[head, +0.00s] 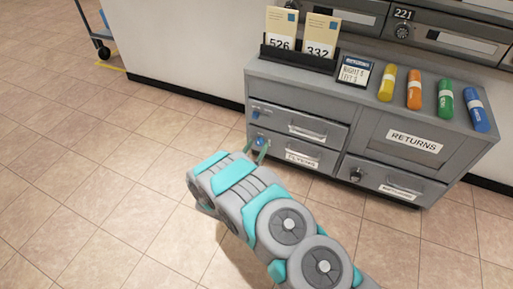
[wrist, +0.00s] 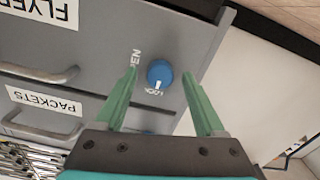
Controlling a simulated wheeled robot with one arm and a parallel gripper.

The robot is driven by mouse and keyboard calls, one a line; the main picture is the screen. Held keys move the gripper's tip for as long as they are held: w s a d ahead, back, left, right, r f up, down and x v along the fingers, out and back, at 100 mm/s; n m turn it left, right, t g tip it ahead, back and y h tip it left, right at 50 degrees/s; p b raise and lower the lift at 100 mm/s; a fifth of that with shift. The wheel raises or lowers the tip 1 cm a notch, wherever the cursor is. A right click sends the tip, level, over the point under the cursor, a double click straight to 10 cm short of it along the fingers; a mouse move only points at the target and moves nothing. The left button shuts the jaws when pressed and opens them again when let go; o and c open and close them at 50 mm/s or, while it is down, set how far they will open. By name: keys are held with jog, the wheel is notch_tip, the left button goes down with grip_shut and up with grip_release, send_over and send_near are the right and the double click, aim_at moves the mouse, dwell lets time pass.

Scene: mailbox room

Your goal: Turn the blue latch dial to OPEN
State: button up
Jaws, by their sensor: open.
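The blue latch dial (wrist: 160,73) is on the grey drawer front near the FLYERS label (wrist: 45,10). Its white mark points down in the wrist view, at the LOCK lettering (wrist: 155,92). The OPEN lettering (wrist: 136,60) is to its left, partly hidden by a finger. My gripper (wrist: 161,76) is open, with one green finger on each side of the dial; I cannot tell whether either touches it. In the head view the dial (head: 260,141) shows on the lower left drawer, with my gripper (head: 256,150) in front of it.
The PACKETS drawer (wrist: 40,112) is above it, with another blue dial (head: 255,114). A dark knob (head: 356,175) is on the lower right drawer.

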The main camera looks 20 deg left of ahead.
grip_shut()
dwell(0.6)
